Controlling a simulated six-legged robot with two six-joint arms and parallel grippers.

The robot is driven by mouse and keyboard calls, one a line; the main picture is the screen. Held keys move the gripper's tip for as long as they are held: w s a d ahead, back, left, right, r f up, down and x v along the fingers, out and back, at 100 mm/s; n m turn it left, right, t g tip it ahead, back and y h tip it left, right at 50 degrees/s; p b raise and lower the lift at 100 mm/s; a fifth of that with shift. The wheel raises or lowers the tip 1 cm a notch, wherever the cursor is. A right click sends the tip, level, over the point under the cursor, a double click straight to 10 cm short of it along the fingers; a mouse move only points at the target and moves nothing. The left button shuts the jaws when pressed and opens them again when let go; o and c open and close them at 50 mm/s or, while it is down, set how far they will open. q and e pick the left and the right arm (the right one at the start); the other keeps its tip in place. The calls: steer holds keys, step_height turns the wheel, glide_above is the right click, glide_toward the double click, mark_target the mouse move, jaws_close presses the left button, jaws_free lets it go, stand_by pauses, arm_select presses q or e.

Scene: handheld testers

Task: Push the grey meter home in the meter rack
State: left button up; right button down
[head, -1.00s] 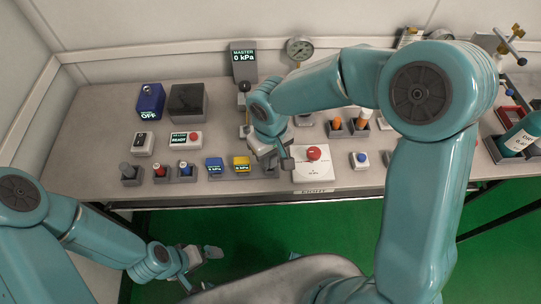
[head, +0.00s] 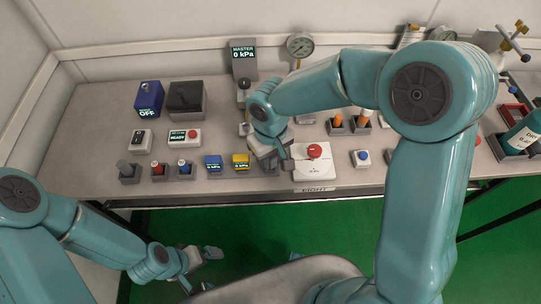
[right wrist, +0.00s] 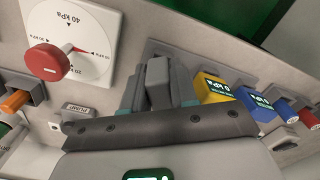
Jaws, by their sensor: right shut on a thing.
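My right gripper (head: 268,156) is low over the front of the bench, beside the yellow meter. In the right wrist view the gripper (right wrist: 158,103) is shut on the grey meter (right wrist: 158,80), a plain upright block between its fingers. The meter rack (right wrist: 205,72) is a dark grey holder whose end lies just behind the grey meter. How deep the meter sits in it is hidden. The yellow meter (head: 241,160) and blue meter (head: 213,162) stand in the rack to the left. My left gripper (head: 205,254) hangs over the green floor, off the bench; its jaws are unclear.
A white plate with a red knob (head: 314,151) is close to the right of my right gripper. A grey master unit (head: 243,60) stands at the back. Several small coloured plugs stand at the left front.

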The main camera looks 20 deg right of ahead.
steer(key=shift+f+b, duration=0.7)
steer(key=shift+f, duration=0.1)
steer(key=c, duration=0.8)
jaws_free()
step_height(320, 180, up, 16)
steer(key=p, duration=0.2)
steer(key=shift+r, duration=0.2)
